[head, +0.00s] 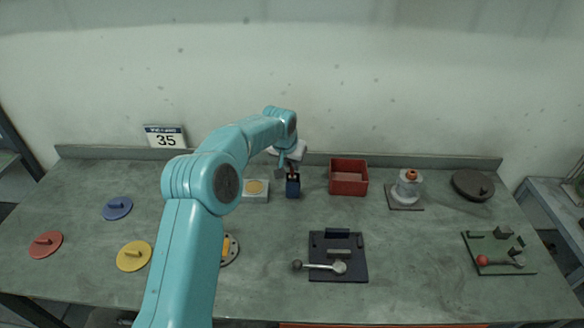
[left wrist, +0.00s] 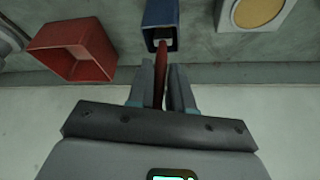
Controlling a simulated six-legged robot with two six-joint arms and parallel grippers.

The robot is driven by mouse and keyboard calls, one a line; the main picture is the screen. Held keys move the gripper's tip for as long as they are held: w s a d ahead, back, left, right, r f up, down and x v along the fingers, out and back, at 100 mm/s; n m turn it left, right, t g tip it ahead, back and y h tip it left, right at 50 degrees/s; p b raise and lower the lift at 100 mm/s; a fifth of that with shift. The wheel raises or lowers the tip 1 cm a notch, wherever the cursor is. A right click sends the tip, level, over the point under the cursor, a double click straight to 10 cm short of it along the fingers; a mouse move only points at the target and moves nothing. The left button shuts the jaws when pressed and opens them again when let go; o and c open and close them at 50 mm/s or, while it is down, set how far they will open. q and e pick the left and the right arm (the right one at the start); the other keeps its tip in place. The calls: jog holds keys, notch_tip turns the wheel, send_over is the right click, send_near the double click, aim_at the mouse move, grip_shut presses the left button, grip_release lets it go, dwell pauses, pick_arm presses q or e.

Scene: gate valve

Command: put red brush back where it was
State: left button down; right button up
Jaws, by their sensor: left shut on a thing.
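My left gripper (head: 288,170) is above the blue holder (head: 293,188) at the back middle of the bench. In the left wrist view its fingers (left wrist: 163,90) are shut on the red brush (left wrist: 161,76), whose thin red handle shows between them. The brush points to the mouth of the blue holder (left wrist: 160,14), and its far end overlaps the opening. I cannot tell how deep it sits inside. In the head view the brush is mostly hidden by the gripper. My right gripper is in neither view.
A red bin (head: 349,178) stands just right of the holder, and a grey block with a yellowish disc (head: 255,188) just left. A white valve part (head: 406,190) and a dark disc (head: 472,186) are further right. A dark tool plate (head: 338,260) lies in front.

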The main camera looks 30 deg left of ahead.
aim_at(292, 170)
pick_arm(q)
jog(key=shift+d+f, duration=0.15)
jog(key=shift+f, duration=0.8)
jog(key=shift+f, duration=0.1)
jog(key=shift+f, duration=0.2)
jog(key=c, duration=1)
grip_release()
jog(key=shift+r, duration=0.1)
jog(key=shift+r, duration=0.1)
